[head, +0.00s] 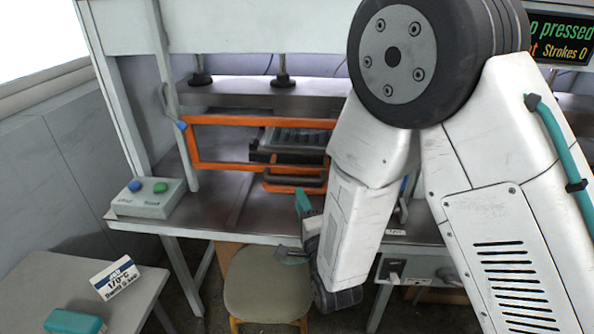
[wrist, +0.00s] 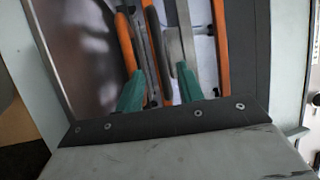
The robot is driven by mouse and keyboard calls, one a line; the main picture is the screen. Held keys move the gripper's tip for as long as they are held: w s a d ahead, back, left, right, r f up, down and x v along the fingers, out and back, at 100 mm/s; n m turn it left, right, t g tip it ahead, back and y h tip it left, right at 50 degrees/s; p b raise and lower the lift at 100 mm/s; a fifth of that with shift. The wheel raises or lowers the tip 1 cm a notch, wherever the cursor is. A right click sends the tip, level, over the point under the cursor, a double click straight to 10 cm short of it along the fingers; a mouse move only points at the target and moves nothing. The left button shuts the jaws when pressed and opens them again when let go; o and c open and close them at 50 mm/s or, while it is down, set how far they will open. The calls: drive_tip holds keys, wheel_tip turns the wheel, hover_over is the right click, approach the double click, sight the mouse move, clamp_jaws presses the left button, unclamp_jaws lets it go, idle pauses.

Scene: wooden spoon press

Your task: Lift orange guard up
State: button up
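The orange guard (head: 260,121) is a rectangular frame on the front of the press, upright and lowered in front of the press opening. Its right part is hidden behind my arm. My gripper (head: 297,228) is low in front of the table edge, below the guard's lower right part. In the wrist view my gripper (wrist: 160,90) has its two teal fingers apart, with nothing clearly held between them. Orange bars (wrist: 222,45) and grey metal parts show beyond the fingertips, and the fingers look apart from them.
A control box (head: 147,197) with a blue and a green button stands on the table at left. A stool (head: 265,285) is under the table front. A display (head: 562,38) hangs upper right.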

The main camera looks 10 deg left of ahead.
sight(294, 183)
drive_tip(key=x, duration=0.8)
drive_tip(key=shift+w+d, duration=0.1)
drive_tip(key=shift+w, duration=0.1)
clamp_jaws()
